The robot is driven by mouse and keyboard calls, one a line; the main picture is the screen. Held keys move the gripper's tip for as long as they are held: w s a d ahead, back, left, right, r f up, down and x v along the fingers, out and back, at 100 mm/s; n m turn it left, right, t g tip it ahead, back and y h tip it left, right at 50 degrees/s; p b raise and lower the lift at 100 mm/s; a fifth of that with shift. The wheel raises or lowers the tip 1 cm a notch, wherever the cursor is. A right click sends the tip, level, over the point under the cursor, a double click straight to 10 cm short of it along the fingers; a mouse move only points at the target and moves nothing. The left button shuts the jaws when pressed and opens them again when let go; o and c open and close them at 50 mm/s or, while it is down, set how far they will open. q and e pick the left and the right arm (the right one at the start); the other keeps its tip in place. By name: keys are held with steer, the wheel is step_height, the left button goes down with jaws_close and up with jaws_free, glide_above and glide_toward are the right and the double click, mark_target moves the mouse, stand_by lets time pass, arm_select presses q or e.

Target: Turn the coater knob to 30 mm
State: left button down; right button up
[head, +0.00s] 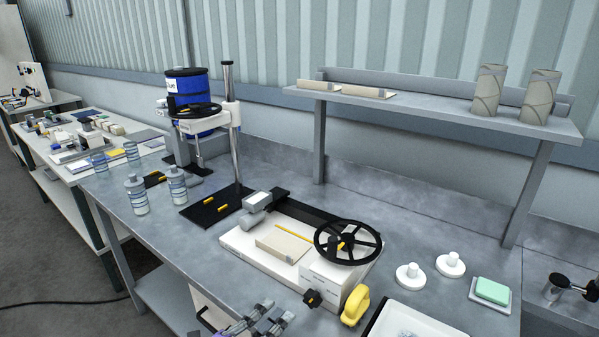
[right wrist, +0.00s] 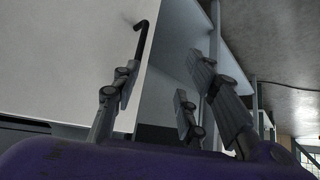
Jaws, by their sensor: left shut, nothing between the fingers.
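The coater (head: 278,280) is a white-based machine on the grey bench, with a spoked black handwheel on top. A small black lobed knob (head: 312,298) sits on its front face. The knob's scale and pointer are too small to read. My left gripper (head: 272,314) is shut and empty at the bottom edge of the head view, in front of and to the left of the knob, apart from it in the picture. My right gripper (right wrist: 165,78) shows in the right wrist view with its fingers spread and nothing between them. The knob is not seen there.
A yellow object (head: 355,306) stands just right of the knob. A white tray (head: 420,323) lies at the front right. Two white knobbed pieces (head: 410,277) and a green block (head: 492,290) are farther right. A black handle (right wrist: 142,40) on a white panel is near my right gripper.

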mark_target(312, 299)
arm_select(q)
steer(key=shift+x, duration=2.35)
steer(key=shift+w+d+r+p, duration=0.15)
steer(key=shift+w+d+p, duration=0.15)
steer(key=shift+w+p, duration=0.2)
arm_select(e)
steer(key=shift+w+a+r, duration=0.1)
steer(key=shift+a+r, duration=0.2)
steer(key=shift+r, duration=0.2)
arm_select(q)
steer(key=shift+s+d, duration=0.1)
arm_select(e)
steer(key=shift+w+d+r, duration=0.1)
steer(key=shift+d, duration=0.05)
arm_select(q)
steer(key=shift+f, duration=0.55)
arm_select(e)
steer(key=shift+w+a+r, duration=0.2)
steer(key=shift+a+r, duration=0.1)
